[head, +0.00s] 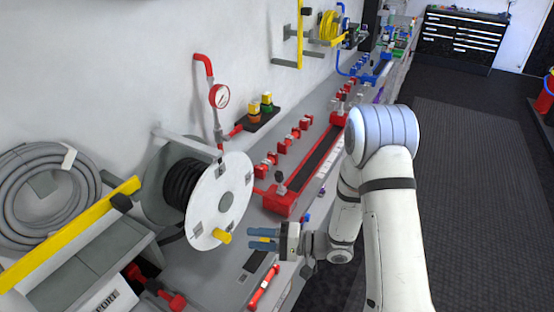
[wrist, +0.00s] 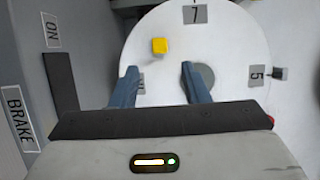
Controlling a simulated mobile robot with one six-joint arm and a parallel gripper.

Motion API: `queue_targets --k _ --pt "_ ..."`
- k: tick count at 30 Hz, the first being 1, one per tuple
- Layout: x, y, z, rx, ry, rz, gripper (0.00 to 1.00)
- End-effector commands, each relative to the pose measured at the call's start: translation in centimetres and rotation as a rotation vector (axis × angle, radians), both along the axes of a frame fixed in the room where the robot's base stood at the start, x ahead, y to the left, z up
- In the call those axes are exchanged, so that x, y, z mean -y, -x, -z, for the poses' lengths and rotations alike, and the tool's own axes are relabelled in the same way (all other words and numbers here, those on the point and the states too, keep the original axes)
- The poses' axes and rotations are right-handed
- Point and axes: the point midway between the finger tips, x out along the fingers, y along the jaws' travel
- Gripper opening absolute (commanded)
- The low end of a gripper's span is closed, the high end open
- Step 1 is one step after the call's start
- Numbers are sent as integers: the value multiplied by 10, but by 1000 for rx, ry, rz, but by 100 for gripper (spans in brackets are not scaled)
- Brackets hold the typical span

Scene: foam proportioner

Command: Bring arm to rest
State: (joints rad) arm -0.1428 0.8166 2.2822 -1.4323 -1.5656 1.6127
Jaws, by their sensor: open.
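My gripper (head: 264,239) is open, its two blue fingers apart with nothing between them. In the head view it points left, at the right side of the white hose reel disc (head: 222,196), close to the disc's yellow knob (head: 222,236). In the wrist view the open fingers (wrist: 158,85) stand in front of the disc (wrist: 215,30), with the yellow knob (wrist: 159,46) ahead of them and apart from them. My white arm reaches in from the lower right of the head view.
A red manifold (head: 290,195) with several valves lies along the bench behind my gripper. A pressure gauge (head: 220,96) is on the wall. A yellow bar (head: 70,236) crosses at left. A red-handled tool (head: 263,288) lies below the gripper. The dark floor (head: 465,190) at right is free.

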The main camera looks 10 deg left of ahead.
Motion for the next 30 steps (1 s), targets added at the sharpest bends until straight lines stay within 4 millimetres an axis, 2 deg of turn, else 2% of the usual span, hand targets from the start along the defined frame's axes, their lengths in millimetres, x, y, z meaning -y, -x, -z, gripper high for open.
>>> queue_targets --k 5,8,10,15,19,22,25,29,30 --pt "1 -10 -3 61 47 35 42" --pt "7 -32 -10 192 157 116 42" --pt "18 -55 -17 312 277 199 42" --pt "66 -106 -47 565 619 403 42" --pt "117 -124 -77 669 886 526 42" --pt "158 -123 -101 695 1083 591 42" --pt "197 -109 -124 676 1263 628 42" --pt "239 -72 -149 596 1452 626 42" --pt "249 -57 -155 561 1498 614 42"
